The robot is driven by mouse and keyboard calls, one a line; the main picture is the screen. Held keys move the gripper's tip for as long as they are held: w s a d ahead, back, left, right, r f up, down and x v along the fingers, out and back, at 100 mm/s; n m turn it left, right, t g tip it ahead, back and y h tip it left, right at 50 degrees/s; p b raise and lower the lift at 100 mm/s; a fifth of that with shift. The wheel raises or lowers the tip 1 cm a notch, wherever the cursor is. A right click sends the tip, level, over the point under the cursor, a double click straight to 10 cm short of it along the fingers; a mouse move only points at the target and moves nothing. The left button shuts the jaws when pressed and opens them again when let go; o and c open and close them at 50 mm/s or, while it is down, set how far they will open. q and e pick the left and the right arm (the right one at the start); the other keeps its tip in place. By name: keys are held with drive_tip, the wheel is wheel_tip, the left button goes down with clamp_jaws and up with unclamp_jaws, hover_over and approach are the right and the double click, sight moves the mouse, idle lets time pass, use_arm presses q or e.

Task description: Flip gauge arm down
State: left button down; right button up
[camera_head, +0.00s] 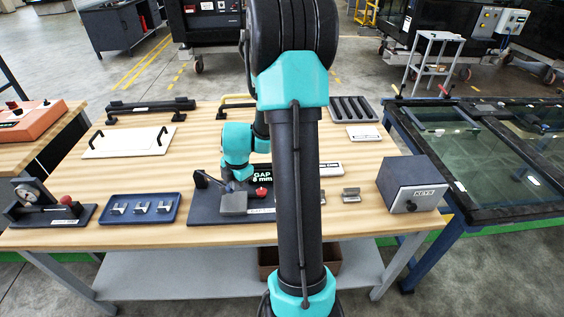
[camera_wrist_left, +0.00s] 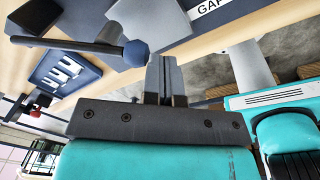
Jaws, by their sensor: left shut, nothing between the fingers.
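The gauge has a dark base plate (camera_head: 205,212) near the front middle of the table, with a grey block (camera_head: 233,205) on it. Its gauge arm (camera_head: 212,181) is a dark rod with a blue ball knob (camera_wrist_left: 136,52), seen close in the left wrist view. My left gripper (camera_wrist_left: 166,88) is shut and empty, its fingertips close beside the knob and grey block. I cannot tell whether they touch. In the head view my own arm hides part of the gauge, and the gripper tips are hard to make out. My right gripper is not in view.
A blue tray (camera_head: 106,209) with 3 metal pieces stands left of the gauge. A keys box (camera_head: 412,183) and a small metal block (camera_head: 351,194) stand to the right. A white panel with black handles (camera_head: 128,142) lies farther back. Bare wood lies between them.

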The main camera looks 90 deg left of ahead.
use_arm(q)
drive_tip(key=w+d+r, duration=0.5)
drive_tip(key=w+r, duration=0.1)
drive_tip(key=w, duration=0.2)
drive_tip(key=shift+w, duration=0.2)
drive_tip(key=shift+r, duration=0.1)
idle(0.3)
